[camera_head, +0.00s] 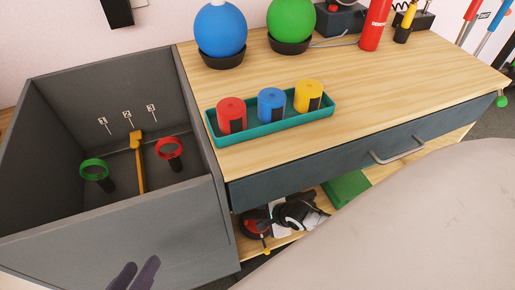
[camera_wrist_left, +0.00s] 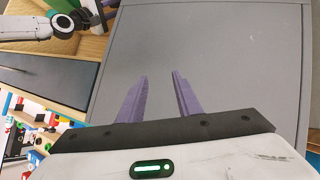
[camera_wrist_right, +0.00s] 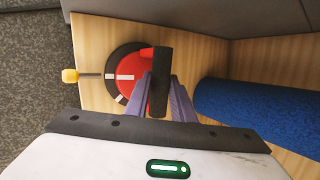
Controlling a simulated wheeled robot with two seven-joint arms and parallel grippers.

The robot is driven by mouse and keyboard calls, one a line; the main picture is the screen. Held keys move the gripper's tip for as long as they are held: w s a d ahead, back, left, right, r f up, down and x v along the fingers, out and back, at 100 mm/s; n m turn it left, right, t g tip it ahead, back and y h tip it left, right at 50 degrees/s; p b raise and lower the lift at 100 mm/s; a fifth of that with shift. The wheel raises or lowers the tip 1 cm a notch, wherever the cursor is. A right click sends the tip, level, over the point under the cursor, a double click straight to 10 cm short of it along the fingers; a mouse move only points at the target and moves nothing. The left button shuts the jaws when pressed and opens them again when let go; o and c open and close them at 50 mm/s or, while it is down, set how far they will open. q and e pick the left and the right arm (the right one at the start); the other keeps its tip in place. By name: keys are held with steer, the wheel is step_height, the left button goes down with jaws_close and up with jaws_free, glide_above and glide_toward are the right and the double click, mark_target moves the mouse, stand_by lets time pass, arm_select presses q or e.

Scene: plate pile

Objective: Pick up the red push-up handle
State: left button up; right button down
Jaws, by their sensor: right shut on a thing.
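The red push-up handle (camera_wrist_right: 127,68) has a round red base with white marks and a dark rim, and a black grip bar. It sits on the wooden lower shelf under the drawer. It also shows, partly hidden, in the head view (camera_head: 252,219). My right gripper (camera_wrist_right: 166,88) has its purple fingers at the black grip and is shut on it. In the head view, the shelf and the dark-and-white parts beside the handle make the fingers hard to see. My left gripper (camera_wrist_left: 160,75) is open and empty, over the grey box; its fingertips show in the head view (camera_head: 135,275).
A blue cylinder (camera_wrist_right: 252,108) lies close right of the right gripper. A yellow knob (camera_wrist_right: 69,76) on a rod stands left of the handle. The drawer (camera_head: 340,158) overhangs the shelf. The grey box (camera_head: 120,235) borders the shelf on the left.

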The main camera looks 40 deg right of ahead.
steer(key=shift+s+a+f, duration=0.15)
steer(key=shift+s+a, duration=0.05)
steer(key=shift+a, duration=0.2)
steer(key=shift+w, duration=0.15)
steer(key=shift+r, duration=0.2)
